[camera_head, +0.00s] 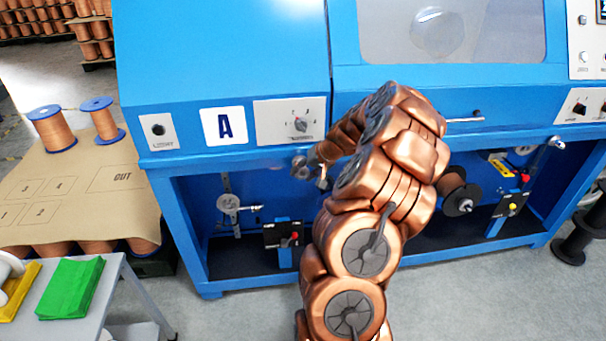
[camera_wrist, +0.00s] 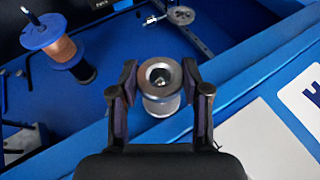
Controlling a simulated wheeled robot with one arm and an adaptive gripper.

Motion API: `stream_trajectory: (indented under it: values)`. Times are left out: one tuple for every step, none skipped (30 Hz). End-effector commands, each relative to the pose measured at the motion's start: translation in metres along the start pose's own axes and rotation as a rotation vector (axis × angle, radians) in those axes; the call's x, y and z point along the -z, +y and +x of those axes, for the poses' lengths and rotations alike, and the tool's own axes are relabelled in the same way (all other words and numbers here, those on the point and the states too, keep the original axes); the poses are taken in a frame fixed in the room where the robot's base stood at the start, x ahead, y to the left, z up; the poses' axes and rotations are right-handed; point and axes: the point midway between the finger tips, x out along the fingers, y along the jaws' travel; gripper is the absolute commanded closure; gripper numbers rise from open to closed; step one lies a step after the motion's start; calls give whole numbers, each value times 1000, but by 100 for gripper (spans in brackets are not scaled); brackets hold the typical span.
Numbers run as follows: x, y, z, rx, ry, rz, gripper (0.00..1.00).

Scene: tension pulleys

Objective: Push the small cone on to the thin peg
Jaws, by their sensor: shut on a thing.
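My gripper (camera_wrist: 160,72) is shut on a grey metal small cone (camera_wrist: 161,102) in the wrist view, one finger on each side. The cone's round end with a central hole faces the camera. A small bright tip shows inside the hole; I cannot tell whether it is the thin peg or how far the cone is on it. In the head view my gripper (camera_head: 318,174) is at the front edge of the blue machine (camera_head: 232,70), below the knob panel. My arm hides part of that area.
A copper spool (camera_head: 452,183) is in the right bay. A blue-flanged spool (camera_wrist: 60,47) shows in the wrist view. A table with green cloth (camera_head: 70,288) stands at left.

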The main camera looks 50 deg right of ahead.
Motion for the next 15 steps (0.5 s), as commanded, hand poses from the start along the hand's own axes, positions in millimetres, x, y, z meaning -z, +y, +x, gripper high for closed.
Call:
stream_trajectory:
  values:
    - [0,0,0,0,0,0,90]
    - [0,0,0,0,0,0,90]
    - [0,0,0,0,0,0,90]
    - [0,0,0,0,0,0,90]
    - [0,0,0,0,0,0,90]
    - [0,0,0,0,0,0,90]
    - [0,0,0,0,0,0,90]
    - [0,0,0,0,0,0,90]
    - [0,0,0,0,0,0,90]
    - [1,0,0,0,0,0,90]
    - [1,0,0,0,0,-1,90]
    - [1,0,1,0,0,-1,90]
    - [2,0,1,0,0,-1,90]
    - [3,0,2,0,-1,-1,90]
    - [3,0,2,0,-1,-1,90]
